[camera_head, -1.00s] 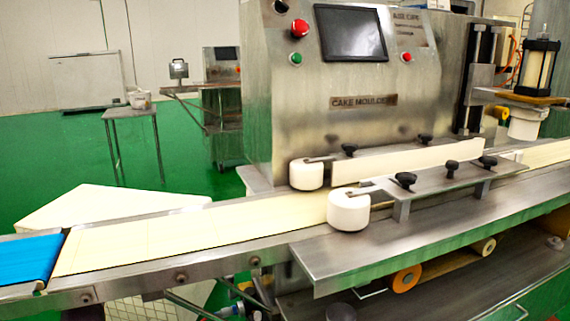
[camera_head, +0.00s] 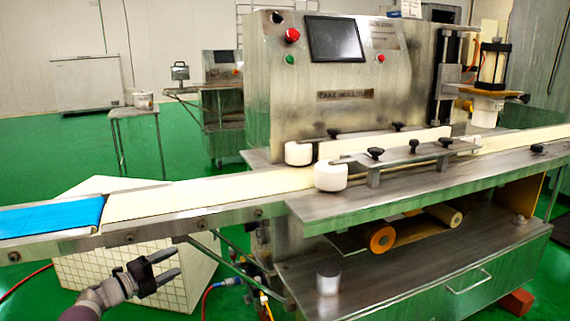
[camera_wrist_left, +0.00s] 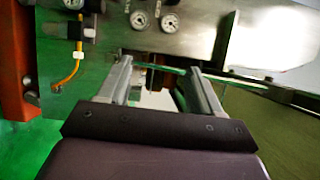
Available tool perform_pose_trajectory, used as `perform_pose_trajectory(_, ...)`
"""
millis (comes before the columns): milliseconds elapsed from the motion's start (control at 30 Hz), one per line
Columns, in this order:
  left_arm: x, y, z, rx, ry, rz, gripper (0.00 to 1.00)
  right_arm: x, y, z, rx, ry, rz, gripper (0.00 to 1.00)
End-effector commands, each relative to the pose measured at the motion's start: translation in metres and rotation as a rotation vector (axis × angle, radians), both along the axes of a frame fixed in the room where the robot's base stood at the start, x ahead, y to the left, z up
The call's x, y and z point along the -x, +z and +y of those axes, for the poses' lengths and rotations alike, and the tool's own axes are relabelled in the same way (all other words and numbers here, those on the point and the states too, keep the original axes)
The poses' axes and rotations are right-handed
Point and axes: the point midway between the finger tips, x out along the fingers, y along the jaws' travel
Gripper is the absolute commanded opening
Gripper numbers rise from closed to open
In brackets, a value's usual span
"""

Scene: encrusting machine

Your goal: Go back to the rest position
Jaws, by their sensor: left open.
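My left gripper (camera_head: 168,266) is at the lower left of the head view, in front of the conveyor and a little below its edge. Its two fingers are apart with nothing between them. The fingers also show in the left wrist view (camera_wrist_left: 155,85), spread and empty, with a metal panel with gauges (camera_wrist_left: 155,22) beyond them. The cake moulder machine (camera_head: 335,100) stands in the middle of the head view. Its cream conveyor belt (camera_head: 200,193) runs across in front. My right gripper is in neither view.
A blue belt section (camera_head: 50,219) joins the conveyor at the left. A white gridded box (camera_head: 90,275) stands below it, behind my left gripper. A white cup (camera_head: 328,279) stands on the lower steel shelf. A red hose (camera_head: 25,282) lies on the green floor at the left.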

Motion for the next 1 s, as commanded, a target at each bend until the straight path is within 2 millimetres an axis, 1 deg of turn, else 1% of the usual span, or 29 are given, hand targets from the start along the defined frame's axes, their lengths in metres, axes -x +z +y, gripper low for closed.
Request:
perform_pose_trajectory(100, -0.016, -0.017, 0.028, 0.139, 0.22, 0.156, 0.65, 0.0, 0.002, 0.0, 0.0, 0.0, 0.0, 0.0)
perform_pose_trajectory(200, -0.022, -0.03, 0.049, 0.279, 0.434, 0.32, 0.65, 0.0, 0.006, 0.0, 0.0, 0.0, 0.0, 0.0)
perform_pose_trajectory(267, -0.018, -0.039, 0.059, 0.369, 0.569, 0.43, 0.65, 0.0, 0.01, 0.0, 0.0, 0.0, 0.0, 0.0)
perform_pose_trajectory(333, -0.003, -0.05, 0.066, 0.477, 0.739, 0.576, 0.65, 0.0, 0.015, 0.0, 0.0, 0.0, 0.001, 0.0)
perform_pose_trajectory(367, 0.008, -0.055, 0.067, 0.526, 0.819, 0.647, 0.65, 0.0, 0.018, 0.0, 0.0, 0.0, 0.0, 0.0)
perform_pose_trajectory(433, 0.049, -0.064, 0.06, 0.644, 1.025, 0.842, 0.65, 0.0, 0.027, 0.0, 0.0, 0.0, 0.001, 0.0)
perform_pose_trajectory(467, 0.074, -0.067, 0.052, 0.694, 1.123, 0.937, 0.65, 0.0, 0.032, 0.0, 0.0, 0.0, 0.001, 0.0)
perform_pose_trajectory(500, 0.113, -0.069, 0.037, 0.753, 1.247, 1.061, 0.65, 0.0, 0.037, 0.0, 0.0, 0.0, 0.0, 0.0)
perform_pose_trajectory(567, 0.17, -0.069, 0.013, 0.813, 1.404, 1.221, 0.65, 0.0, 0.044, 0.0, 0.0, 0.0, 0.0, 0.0)
perform_pose_trajectory(600, 0.206, -0.065, -0.003, 0.84, 1.49, 1.311, 0.65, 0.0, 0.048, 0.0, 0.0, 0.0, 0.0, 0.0)
perform_pose_trajectory(667, 0.256, -0.057, -0.027, 0.865, 1.596, 1.425, 0.65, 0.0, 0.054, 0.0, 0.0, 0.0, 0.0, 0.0)
perform_pose_trajectory(700, 0.285, -0.05, -0.042, 0.874, 1.652, 1.489, 0.65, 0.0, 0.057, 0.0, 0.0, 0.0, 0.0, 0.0)
perform_pose_trajectory(767, 0.324, -0.038, -0.062, 0.881, 1.716, 1.566, 0.65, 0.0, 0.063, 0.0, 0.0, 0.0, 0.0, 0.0)
perform_pose_trajectory(800, 0.348, -0.03, -0.074, 0.881, 1.749, 1.611, 0.65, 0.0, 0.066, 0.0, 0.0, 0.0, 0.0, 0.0)
perform_pose_trajectory(867, 0.38, -0.017, -0.091, 0.878, 1.783, 1.665, 0.65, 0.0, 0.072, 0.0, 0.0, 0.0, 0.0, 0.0)
perform_pose_trajectory(900, 0.399, -0.006, -0.101, 0.875, 1.788, 1.69, 0.65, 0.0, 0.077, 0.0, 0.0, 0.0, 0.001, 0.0)
perform_pose_trajectory(967, 0.422, 0.016, -0.117, 0.876, 1.761, 1.699, 0.65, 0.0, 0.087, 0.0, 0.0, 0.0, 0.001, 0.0)
perform_pose_trajectory(1000, 0.426, 0.034, -0.125, 0.87, 1.71, 1.679, 0.65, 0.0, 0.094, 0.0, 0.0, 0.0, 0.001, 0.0)
